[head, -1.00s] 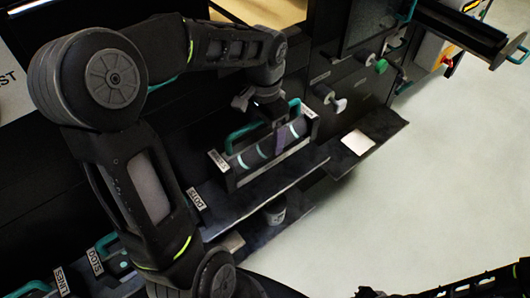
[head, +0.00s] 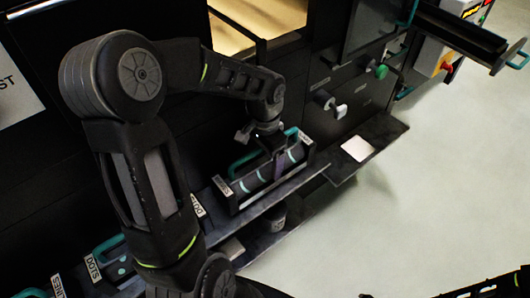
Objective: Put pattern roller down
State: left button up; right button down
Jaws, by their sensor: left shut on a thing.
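The pattern roller (head: 262,178) is a dark cylinder with pale teal bands and teal handles. It lies in a dark cradle with labelled end plates on the shelf (head: 246,222) in the middle of the head view. My left gripper (head: 272,150) reaches down from above and is shut on the roller at its middle. The fingers and the arm hide part of the roller's back side. I cannot tell whether the roller bears fully on the cradle. My right gripper is not clearly in view; only a dark arm part shows at the bottom right.
Another teal-handled roller (head: 118,262) sits at the lower left beside label plates. A pale square (head: 357,149) lies on a dark ledge at the right. A green knob (head: 381,72) and a grey knob (head: 341,111) stick out from the machine. The pale floor (head: 430,200) is clear.

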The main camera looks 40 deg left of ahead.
pick_arm(q)
jog(key=shift+w+f, duration=0.1)
jog(key=shift+f, duration=0.3)
jog(key=shift+f, duration=0.2)
jog(key=o, duration=2)
jog(key=shift+r, duration=0.25)
notch_tip(320, 180, up, 12)
jog(key=shift+f+p, duration=0.1)
jog(key=shift+p, duration=0.45)
